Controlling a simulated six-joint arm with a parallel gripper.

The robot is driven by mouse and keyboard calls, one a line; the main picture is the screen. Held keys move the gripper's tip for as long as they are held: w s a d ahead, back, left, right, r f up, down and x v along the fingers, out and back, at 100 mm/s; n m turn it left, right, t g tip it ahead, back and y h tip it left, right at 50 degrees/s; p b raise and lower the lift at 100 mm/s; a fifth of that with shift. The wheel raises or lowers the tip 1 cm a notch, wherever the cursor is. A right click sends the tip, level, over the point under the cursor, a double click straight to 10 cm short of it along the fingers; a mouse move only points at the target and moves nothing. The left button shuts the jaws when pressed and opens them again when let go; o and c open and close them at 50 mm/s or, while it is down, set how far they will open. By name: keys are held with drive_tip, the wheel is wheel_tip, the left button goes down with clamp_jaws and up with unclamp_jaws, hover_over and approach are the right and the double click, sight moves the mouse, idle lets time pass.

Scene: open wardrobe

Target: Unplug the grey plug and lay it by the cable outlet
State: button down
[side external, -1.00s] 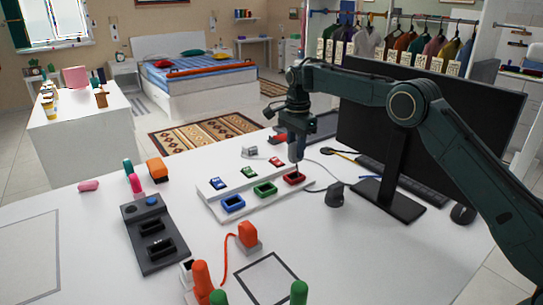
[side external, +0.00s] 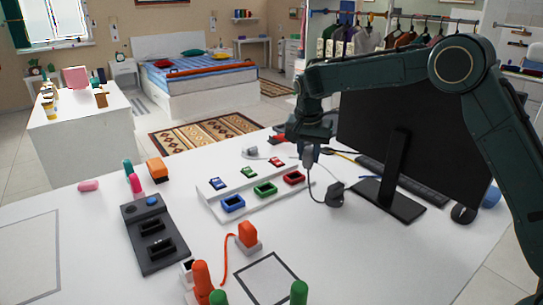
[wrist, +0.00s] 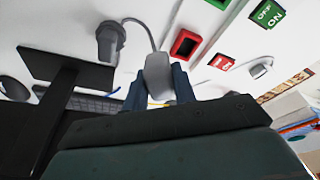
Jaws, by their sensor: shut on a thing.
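The grey plug (wrist: 158,75) is held between the fingers of my gripper (wrist: 159,88), which is shut on it. In the side view my gripper (side external: 308,150) holds the plug (side external: 309,160) above the table, just behind and right of the red socket (side external: 294,177). The red socket (wrist: 185,44) looks empty and apart from the plug. A grey cable runs from the plug to the dark grey cable outlet (side external: 336,194), which stands right of the socket board. The outlet (wrist: 110,40) is left of the plug in the wrist view.
The white board (side external: 215,203) also carries green and blue sockets and several switches. The monitor (side external: 425,135), its stand and a keyboard (side external: 425,184) are to the right. A small grey-white item (side external: 250,152) is behind the board. The tabletop in front of the outlet is clear.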

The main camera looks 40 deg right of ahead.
drive_tip(key=s+a+f+n+t, duration=0.1)
drive_tip(key=s+a+n+t, duration=0.1)
drive_tip(key=s+n+t, duration=0.4)
drive_tip(key=a+f+m+h, duration=0.1)
drive_tip(key=a+f+m+g+h, duration=0.1)
drive_tip(key=a+f+m+h, duration=0.2)
drive_tip(key=m+h, duration=0.1)
drive_tip(key=shift+s+a+f, duration=0.15)
drive_tip(key=shift+s+a, duration=0.2)
drive_tip(key=shift+s+a+r+m+g+h, duration=0.1)
drive_tip(key=shift+s+a+r+m+h, duration=0.25)
drive_tip(key=shift+a, duration=0.4)
drive_tip(key=shift+s+a+r+m+g+h, duration=0.1)
drive_tip(key=shift+a+r+m+h, duration=0.2)
drive_tip(key=shift+a+r+h, duration=0.4)
drive_tip(key=shift+s+a+r+m+g+h, duration=0.1)
drive_tip(key=shift+s+a+r+m+h, duration=0.2)
drive_tip(key=shift+a, duration=0.5)
drive_tip(key=shift+f, duration=0.25)
drive_tip(key=shift+f, duration=2.9)
